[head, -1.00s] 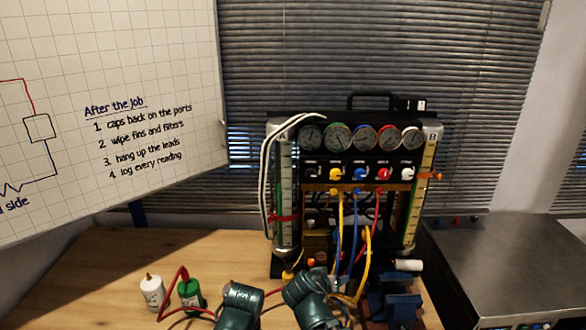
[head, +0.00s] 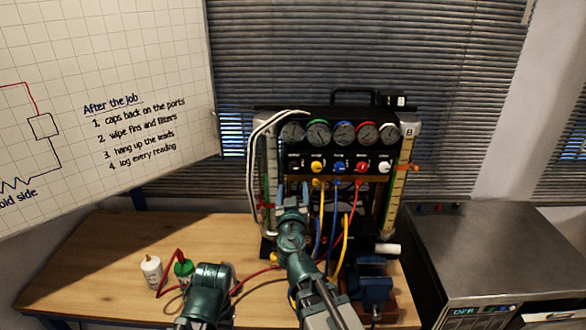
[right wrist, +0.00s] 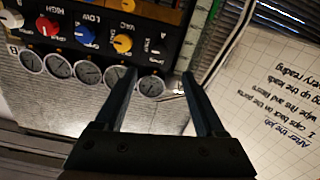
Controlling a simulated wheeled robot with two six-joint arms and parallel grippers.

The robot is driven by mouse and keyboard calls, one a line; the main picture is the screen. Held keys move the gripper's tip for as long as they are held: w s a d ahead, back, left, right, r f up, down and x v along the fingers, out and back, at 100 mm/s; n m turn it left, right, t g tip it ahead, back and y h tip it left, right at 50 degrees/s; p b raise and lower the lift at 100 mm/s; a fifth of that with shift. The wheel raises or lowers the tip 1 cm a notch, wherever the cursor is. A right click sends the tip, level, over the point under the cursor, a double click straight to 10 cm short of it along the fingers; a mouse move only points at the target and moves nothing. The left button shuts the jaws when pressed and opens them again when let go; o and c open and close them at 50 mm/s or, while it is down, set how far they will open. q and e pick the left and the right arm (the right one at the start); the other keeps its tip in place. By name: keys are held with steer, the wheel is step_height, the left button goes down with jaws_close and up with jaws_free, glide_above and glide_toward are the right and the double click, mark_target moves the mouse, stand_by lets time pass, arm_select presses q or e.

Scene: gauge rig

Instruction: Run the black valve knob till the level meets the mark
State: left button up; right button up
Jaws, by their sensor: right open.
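The gauge rig's black valve knob (head: 294,164) is at the left end of the row of knobs, under the left gauge. In the right wrist view the picture is turned over, and the black knob (right wrist: 156,49) shows dimly beyond the fingertips. My right gripper (head: 291,196) is below that knob in the head view; its fingers (right wrist: 160,74) are apart and empty. Sight tube A (head: 268,165), with a red band (head: 265,205), is partly behind hoses and my arm. Sight tube B (head: 399,188) has an orange marker (head: 405,168). I cannot read either level.
Yellow (head: 317,167), blue (head: 340,168), red (head: 362,167) and white (head: 384,167) knobs sit close beside the black one. Coloured hoses hang in front. Bottles (head: 151,271) and a blue vise (head: 371,285) stand on the bench. The bench's left part is clear.

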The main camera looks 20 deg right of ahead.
mark_target(294, 168)
steer(key=x, duration=1.2)
steer(key=shift+w+d+f, duration=0.1)
steer(key=shift+w, duration=0.1)
jaws_close()
